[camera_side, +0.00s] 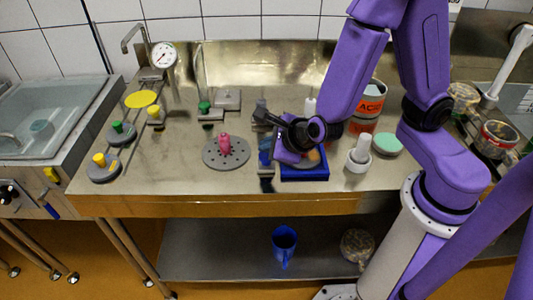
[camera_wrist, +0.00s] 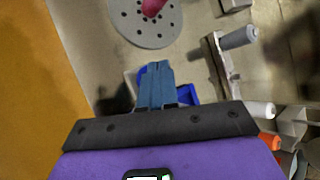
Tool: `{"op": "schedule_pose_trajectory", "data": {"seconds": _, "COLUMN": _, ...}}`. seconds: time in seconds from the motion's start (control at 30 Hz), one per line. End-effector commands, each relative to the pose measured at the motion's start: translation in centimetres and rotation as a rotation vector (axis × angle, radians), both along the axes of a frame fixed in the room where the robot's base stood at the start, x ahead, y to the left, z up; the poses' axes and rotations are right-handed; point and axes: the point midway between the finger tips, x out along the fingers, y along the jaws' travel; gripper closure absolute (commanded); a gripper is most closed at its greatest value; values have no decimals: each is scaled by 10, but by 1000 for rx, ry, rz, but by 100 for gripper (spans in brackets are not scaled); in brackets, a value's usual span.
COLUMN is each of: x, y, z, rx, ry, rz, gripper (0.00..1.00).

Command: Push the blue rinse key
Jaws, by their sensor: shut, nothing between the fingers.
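The blue rinse key (camera_side: 265,157) appears as a small upright blue piece on the metal counter, between the perforated disc and the blue tray. My gripper (camera_side: 274,150) is low over it, coming in from the right. In the wrist view my gripper (camera_wrist: 157,66) shows two blue-grey fingers pressed together, with nothing between them. A sliver of blue, seemingly the key (camera_wrist: 142,76), shows just left of the fingertips; the fingers hide the rest. I cannot tell whether they touch it.
A grey perforated disc (camera_side: 212,158) with a pink piece (camera_side: 225,145) lies left of my gripper. A blue tray (camera_side: 305,175) is close on the right. Yellow and green keys stand farther left.

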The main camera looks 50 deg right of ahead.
Motion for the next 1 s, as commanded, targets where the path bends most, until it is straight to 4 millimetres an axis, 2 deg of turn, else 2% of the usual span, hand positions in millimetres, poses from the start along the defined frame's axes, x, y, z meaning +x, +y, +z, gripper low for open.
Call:
{"op": "schedule_pose_trajectory", "data": {"seconds": 0.47, "x": 0, "y": 0, "z": 0, "rx": 0, "ry": 0, "rz": 0, "gripper": 100}}
{"op": "schedule_pose_trajectory", "data": {"seconds": 1.0, "x": 0, "y": 0, "z": -9, "rx": 0, "ry": 1, "rz": -1, "gripper": 100}}
